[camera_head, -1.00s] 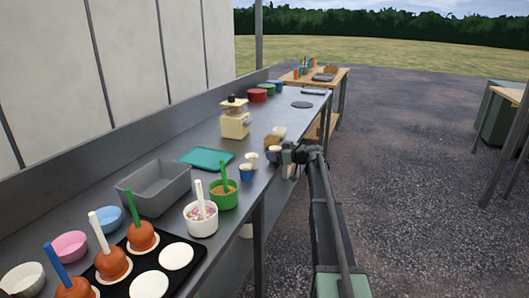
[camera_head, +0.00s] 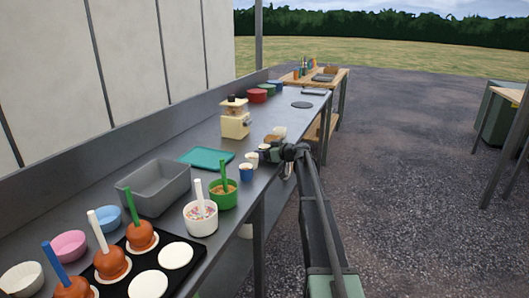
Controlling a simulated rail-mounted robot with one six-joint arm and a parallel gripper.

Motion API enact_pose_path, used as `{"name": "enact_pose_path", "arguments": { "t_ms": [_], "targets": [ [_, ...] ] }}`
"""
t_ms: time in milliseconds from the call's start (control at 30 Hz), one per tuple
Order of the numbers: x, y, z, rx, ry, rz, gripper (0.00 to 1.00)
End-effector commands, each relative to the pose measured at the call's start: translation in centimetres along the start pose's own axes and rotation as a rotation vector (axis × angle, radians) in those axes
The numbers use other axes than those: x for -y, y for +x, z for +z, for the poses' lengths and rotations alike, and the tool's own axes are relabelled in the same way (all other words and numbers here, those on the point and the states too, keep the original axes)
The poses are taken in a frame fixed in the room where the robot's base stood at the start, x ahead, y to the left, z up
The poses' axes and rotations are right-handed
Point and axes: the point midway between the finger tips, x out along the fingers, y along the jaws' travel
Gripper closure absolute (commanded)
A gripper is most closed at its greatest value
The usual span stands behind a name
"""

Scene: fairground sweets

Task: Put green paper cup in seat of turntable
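My gripper (camera_head: 266,155) is low over the right edge of the metal counter, pointing left, and small in the picture. Its fingers are too small to tell open from shut. Pale-topped small cups stand close around its tip: one (camera_head: 264,148) just behind it, one (camera_head: 252,158) just left of it. A blue cup (camera_head: 246,173) stands in front of these. I cannot make out a green paper cup for certain. A green tub (camera_head: 223,198) with brown filling and a green-handled tool stands nearer. A flat dark disc (camera_head: 302,105) lies at the far counter end; I cannot tell whether it is the turntable.
A cream machine (camera_head: 235,122) stands behind the cups. A teal tray (camera_head: 206,158), grey bin (camera_head: 154,190), white sprinkle tub (camera_head: 201,220) and black tray of toffee apples (camera_head: 190,273) fill the near counter. Another cup (camera_head: 279,131) stands beyond my gripper. The counter before the disc is clear.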

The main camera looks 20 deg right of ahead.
Motion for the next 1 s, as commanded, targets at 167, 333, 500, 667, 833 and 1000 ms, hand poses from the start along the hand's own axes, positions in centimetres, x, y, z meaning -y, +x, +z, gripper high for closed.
{"name": "enact_pose_path", "arguments": {
  "t_ms": [167,333,500,667,833,1000],
  "targets": [
    [0.0,0.0,0.0,0.0,0.0,0.0,0.19],
    [0.0,-0.6,-0.1,0.0,0.0,0.0,0.19],
    [0.1,-4.1,-0.3,0.0,0.0,0.002,0.19],
    [0.1,-8.2,-0.3,0.0,0.001,0.002,0.19],
    [0.0,-10.6,-0.1,0.0,0.0,0.001,0.19],
    [-0.1,-10.9,0.0,0.0,0.0,0.0,0.14]
  ]
}}
